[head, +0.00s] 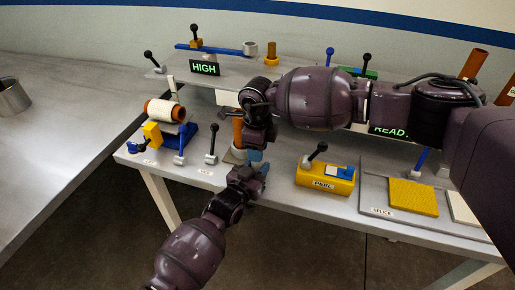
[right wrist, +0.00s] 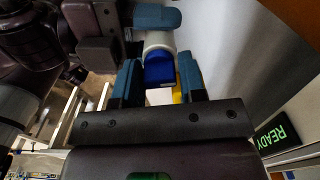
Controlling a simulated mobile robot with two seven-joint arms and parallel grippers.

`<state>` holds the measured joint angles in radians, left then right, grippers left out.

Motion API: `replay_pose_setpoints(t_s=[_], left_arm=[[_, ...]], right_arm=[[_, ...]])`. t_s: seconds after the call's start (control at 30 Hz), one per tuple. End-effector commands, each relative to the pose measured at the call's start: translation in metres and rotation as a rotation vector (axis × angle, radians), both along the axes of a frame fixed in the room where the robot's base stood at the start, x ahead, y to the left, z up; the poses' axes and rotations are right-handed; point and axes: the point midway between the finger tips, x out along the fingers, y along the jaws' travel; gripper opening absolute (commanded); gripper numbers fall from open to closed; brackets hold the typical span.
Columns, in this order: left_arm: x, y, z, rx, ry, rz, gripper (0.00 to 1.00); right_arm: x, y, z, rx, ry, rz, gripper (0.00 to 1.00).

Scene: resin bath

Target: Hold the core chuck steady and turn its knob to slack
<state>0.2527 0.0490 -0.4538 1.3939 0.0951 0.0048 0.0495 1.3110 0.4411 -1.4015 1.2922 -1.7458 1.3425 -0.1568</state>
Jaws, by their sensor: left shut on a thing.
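The core chuck is a white cylinder (right wrist: 157,42) with a blue knob (right wrist: 159,68) at its near end in the right wrist view. My left gripper is shut on the white body; its blue finger (right wrist: 158,19) lies across it. In the head view, my left gripper (head: 258,168) reaches up from below, and the chuck is mostly hidden by the two grippers. My right gripper (right wrist: 159,82) is open, its blue fingers on either side of the knob with narrow gaps. In the head view, my right gripper (head: 256,132) is just above the left one.
A roll (head: 165,111) on a blue stand and small black-knobbed levers (head: 211,146) stand left on the bench. A yellow PEEL block (head: 325,179) and a yellow pad (head: 413,197) stand right. A HIGH sign (head: 205,68) is behind. A brown tube (head: 238,132) stands close beside the grippers.

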Motion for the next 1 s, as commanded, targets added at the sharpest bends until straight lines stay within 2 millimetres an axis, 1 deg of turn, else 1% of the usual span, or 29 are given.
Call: replay_pose_setpoints(t_s=[0.03, 0.1, 0.13, 0.4, 0.53, 0.67, 0.9, 1.0], left_arm=[[0.0, 0.0, -0.001, 0.0, 0.001, 0.0, 0.06], [0.0, 0.0, -0.001, 0.0, 0.001, 0.0, 0.06], [0.0, 0.0, -0.001, 0.0, 0.001, 0.0, 0.06], [0.0, 0.0, -0.001, 0.0, 0.001, 0.0, 0.06], [0.0, 0.0, -0.001, 0.0, 0.001, 0.0, 0.06], [0.0, 0.0, -0.001, 0.001, 0.002, 0.0, 0.06], [0.0, 0.0, -0.001, 0.0, 0.001, 0.0, 0.06], [0.0, 0.0, -0.001, 0.0, 0.001, 0.0, 0.06]], right_arm=[[0.0, 0.0, 0.0, 0.0, 0.0, -0.001, 0.45], [0.0, 0.0, 0.0, 0.0, 0.0, -0.001, 0.56], [0.0, 0.0, 0.0, 0.0, 0.0, -0.001, 0.57], [0.0, 0.0, 0.001, 0.0, 0.0, -0.001, 0.57], [0.0, 0.0, 0.009, 0.001, -0.001, -0.001, 0.57], [0.001, 0.0, 0.028, 0.001, -0.002, 0.0, 0.57], [0.0, 0.0, 0.075, 0.001, -0.002, -0.001, 0.57], [0.001, 0.0, 0.092, 0.0, -0.002, -0.001, 0.57]])
